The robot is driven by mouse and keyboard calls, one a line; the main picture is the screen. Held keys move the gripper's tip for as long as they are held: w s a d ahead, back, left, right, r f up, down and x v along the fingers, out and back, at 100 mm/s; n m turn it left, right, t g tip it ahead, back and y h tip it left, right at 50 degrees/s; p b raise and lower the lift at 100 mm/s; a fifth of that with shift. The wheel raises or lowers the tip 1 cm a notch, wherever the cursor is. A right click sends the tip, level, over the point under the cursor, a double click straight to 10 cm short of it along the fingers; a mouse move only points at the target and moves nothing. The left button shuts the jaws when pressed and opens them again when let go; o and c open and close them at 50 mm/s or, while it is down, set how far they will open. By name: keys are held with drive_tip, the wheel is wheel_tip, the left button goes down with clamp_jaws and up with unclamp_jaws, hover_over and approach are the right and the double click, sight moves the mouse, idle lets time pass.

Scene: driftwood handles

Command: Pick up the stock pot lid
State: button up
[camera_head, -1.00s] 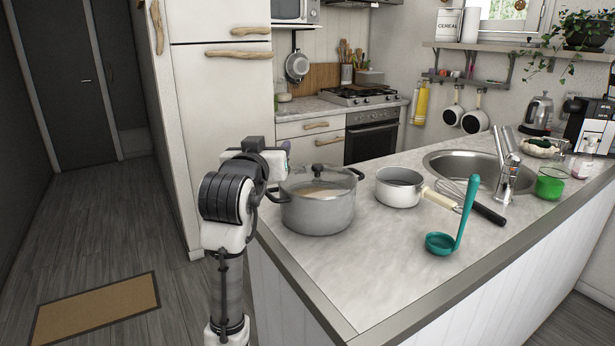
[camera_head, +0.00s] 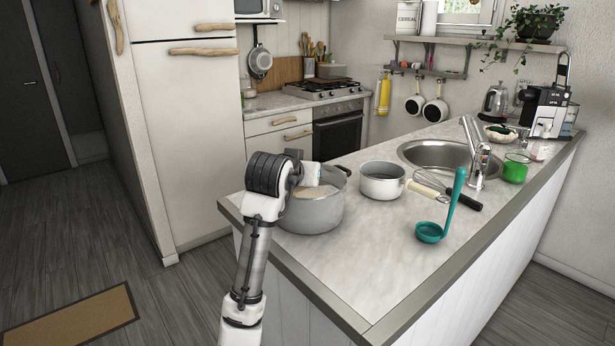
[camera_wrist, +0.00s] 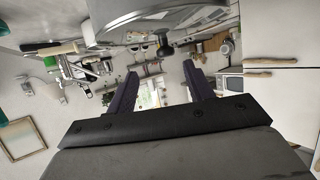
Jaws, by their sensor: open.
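The stock pot (camera_head: 315,216) stands on the counter's left end, and its glass lid (camera_head: 317,191) is on it, partly hidden behind my arm. In the wrist view the lid (camera_wrist: 125,27) fills the top of the picture, with its dark knob (camera_wrist: 165,47) hanging downward in this inverted view. My gripper (camera_wrist: 162,78) is open, its two dark fingers spread apart. The knob appears just beyond the fingertips, roughly centred between them; nothing is held. In the head view my arm hides the fingers and knob.
A small saucepan (camera_head: 382,187) stands right of the pot, near a whisk (camera_head: 428,191) and a teal ladle (camera_head: 430,231). The sink (camera_head: 440,153) lies farther back. The counter's front part (camera_head: 335,275) is clear.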

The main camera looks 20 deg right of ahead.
drive_tip(key=x, duration=0.3)
drive_tip(key=shift+w+d+p, duration=0.15)
drive_tip(key=shift+w+p, duration=0.05)
drive_tip(key=shift+p, duration=0.1)
drive_tip(key=shift+w+d+f+p, duration=0.1)
drive_tip(key=shift+w+d+p, duration=0.1)
drive_tip(key=shift+w+p, duration=0.3)
drive_tip(key=p+x, duration=0.1)
drive_tip(key=x, duration=0.2)
drive_tip(key=shift+w, duration=0.45)
drive_tip(key=shift+w+d+f, duration=0.15)
drive_tip(key=shift+w+f, duration=0.1)
drive_tip(key=shift+w, duration=0.05)
drive_tip(key=shift+c, duration=0.2)
clamp_jaws()
drive_tip(key=shift+r, duration=0.1)
